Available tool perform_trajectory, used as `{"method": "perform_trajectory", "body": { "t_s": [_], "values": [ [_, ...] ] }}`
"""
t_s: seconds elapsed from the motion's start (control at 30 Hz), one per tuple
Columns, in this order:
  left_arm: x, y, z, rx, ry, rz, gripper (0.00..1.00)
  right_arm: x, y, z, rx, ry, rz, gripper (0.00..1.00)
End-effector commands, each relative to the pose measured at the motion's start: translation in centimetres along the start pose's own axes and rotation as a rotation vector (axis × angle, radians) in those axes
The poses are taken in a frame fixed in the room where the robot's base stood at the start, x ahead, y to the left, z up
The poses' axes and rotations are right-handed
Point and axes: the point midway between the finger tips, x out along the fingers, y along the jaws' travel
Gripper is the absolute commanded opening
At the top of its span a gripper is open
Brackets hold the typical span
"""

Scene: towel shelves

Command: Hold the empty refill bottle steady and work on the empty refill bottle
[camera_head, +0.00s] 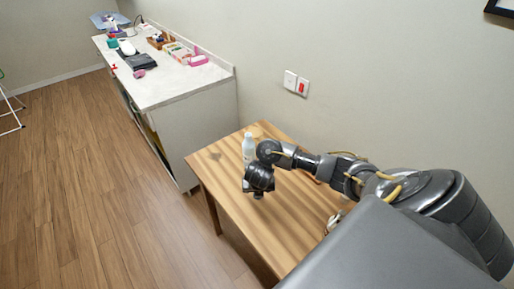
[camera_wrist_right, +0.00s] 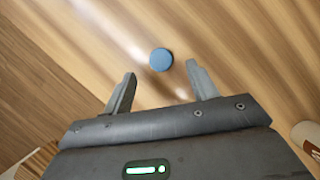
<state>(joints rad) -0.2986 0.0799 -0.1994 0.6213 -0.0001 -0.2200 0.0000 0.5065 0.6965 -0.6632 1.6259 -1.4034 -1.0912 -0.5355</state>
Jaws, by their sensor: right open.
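A pale, slim bottle (camera_head: 248,148) stands upright on the wooden table in the head view, partly hidden by my right gripper. My right gripper (camera_head: 258,190) points down in front of it; its fingers are hard to make out there. In the right wrist view my right gripper (camera_wrist_right: 160,72) is open, with its two fingers spread apart. A round blue shape (camera_wrist_right: 161,59) shows at the gap between the fingertips; I cannot tell whether it is the bottle's cap seen from above. My left gripper is not in view.
The wooden table (camera_head: 283,232) has bare room in front. A white object (camera_head: 334,220) is partly hidden by my arm. A white-topped counter (camera_head: 168,88) with several small items stands at the back left. A pale wall with a switch (camera_head: 302,87) is behind.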

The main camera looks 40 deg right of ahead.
Motion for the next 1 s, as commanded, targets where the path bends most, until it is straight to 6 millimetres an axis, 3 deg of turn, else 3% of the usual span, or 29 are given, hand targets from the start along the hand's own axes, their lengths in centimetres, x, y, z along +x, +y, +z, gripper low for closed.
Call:
{"method": "perform_trajectory", "body": {
  "t_s": [0.1,0.3,0.73,1.0],
  "values": [
    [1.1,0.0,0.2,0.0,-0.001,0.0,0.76,2.1,-0.1,-0.5,0.002,0.003,-0.004,0.58],
    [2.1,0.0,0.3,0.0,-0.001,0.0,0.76,4.5,-0.1,-0.5,0.001,0.001,-0.003,0.58],
    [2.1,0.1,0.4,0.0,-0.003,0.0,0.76,4.8,0.0,-0.3,0.0,0.0,-0.001,0.58],
    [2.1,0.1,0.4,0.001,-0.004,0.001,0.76,4.8,0.0,-0.3,0.0,0.0,-0.001,0.24]
  ]
}}
